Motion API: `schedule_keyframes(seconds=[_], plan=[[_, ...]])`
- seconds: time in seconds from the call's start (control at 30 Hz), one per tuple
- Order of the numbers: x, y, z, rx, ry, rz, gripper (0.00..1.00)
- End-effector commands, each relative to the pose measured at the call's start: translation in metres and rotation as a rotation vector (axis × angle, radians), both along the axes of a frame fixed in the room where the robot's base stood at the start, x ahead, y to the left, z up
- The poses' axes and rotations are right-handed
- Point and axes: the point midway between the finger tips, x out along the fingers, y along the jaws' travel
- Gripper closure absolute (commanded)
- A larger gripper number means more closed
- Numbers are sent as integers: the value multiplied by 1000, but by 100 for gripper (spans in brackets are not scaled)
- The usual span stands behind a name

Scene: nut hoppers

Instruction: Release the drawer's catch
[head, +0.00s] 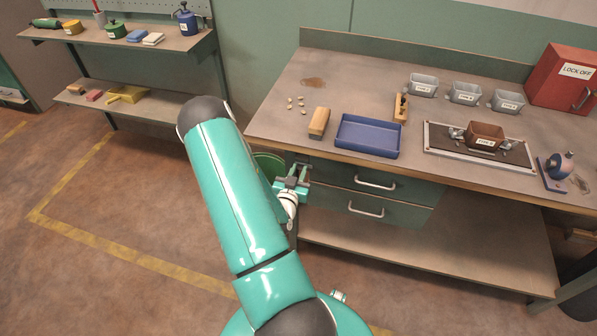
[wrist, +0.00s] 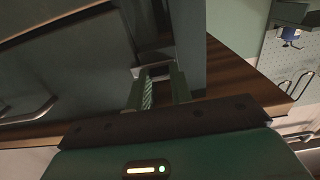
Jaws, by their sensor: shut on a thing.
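The drawer unit under the bench has an upper drawer (head: 345,174) and a lower drawer (head: 330,203), each with a bar handle, and both look shut. My gripper (head: 296,172) is at the left end of the unit, just below the bench top. In the wrist view my gripper (wrist: 157,78) has its two green fingers on a small grey part at the edge of the unit, which looks like the catch (wrist: 153,70). The fingers and the dim light hide most of this part, so its position cannot be told.
The bench top (head: 290,88) overhangs the drawers. It holds a blue tray (head: 368,137), a wooden-backed brush (head: 319,122), grey bins (head: 465,94) and a brown hopper (head: 486,136). A lower shelf (head: 440,245) runs beneath the drawers.

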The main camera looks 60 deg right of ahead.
Motion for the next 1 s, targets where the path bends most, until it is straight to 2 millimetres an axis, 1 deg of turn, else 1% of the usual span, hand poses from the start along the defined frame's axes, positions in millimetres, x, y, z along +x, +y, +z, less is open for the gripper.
schedule_keyframes(seconds=[0.27,0.47,0.67,1.0], plan=[[0,0,0,-5,34,1,100],[1,1,-1,-19,128,2,100],[2,1,-1,-44,281,4,100],[2,1,-1,-95,599,3,100]])
